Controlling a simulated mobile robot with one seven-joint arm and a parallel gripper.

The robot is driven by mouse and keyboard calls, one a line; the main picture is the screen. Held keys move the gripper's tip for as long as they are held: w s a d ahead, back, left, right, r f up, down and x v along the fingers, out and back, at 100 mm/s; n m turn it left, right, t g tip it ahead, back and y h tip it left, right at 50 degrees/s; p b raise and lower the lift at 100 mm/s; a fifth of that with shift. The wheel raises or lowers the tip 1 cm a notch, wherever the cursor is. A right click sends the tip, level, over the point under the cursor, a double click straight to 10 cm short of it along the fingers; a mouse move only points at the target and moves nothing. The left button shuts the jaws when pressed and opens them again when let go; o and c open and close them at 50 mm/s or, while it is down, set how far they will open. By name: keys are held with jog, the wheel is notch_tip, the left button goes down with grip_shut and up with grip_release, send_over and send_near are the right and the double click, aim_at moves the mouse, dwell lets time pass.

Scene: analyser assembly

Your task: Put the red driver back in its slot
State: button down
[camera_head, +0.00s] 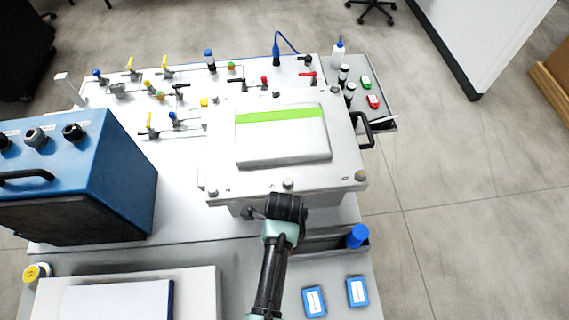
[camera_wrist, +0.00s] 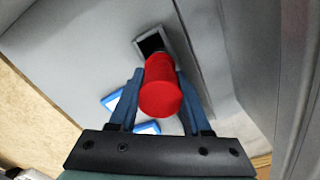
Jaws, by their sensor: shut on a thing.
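The red driver (camera_wrist: 162,92) is between the two fingers of my gripper (camera_wrist: 157,76) in the wrist view, its round red handle end toward the camera. The fingers are shut on it. A square dark slot (camera_wrist: 151,43) in a grey holder shows just beyond the driver. The driver's shaft is mostly hidden behind its handle, and I cannot tell whether its tip is in the slot. In the head view my arm reaches to the front edge of the white analyser box (camera_head: 283,148). The fingers and the red driver are hidden there.
A blue-capped driver (camera_head: 357,236) stands in the grey holder (camera_head: 322,243) to the right of my wrist. Two blue-edged labelled boxes (camera_head: 314,301) (camera_head: 357,291) lie in front. A blue instrument (camera_head: 110,165) stands at left. The analyser's overhang is close to my wrist.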

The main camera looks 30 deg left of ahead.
jog(key=shift+f+b, duration=0.65)
jog(key=shift+f, duration=0.35)
jog(key=shift+c, duration=2.2)
grip_release()
jog(key=o, duration=0.4)
jog(key=shift+o, duration=0.2)
notch_tip(320, 180, up, 13)
jog(key=shift+f+b, duration=0.1)
jog(key=shift+b, duration=0.4)
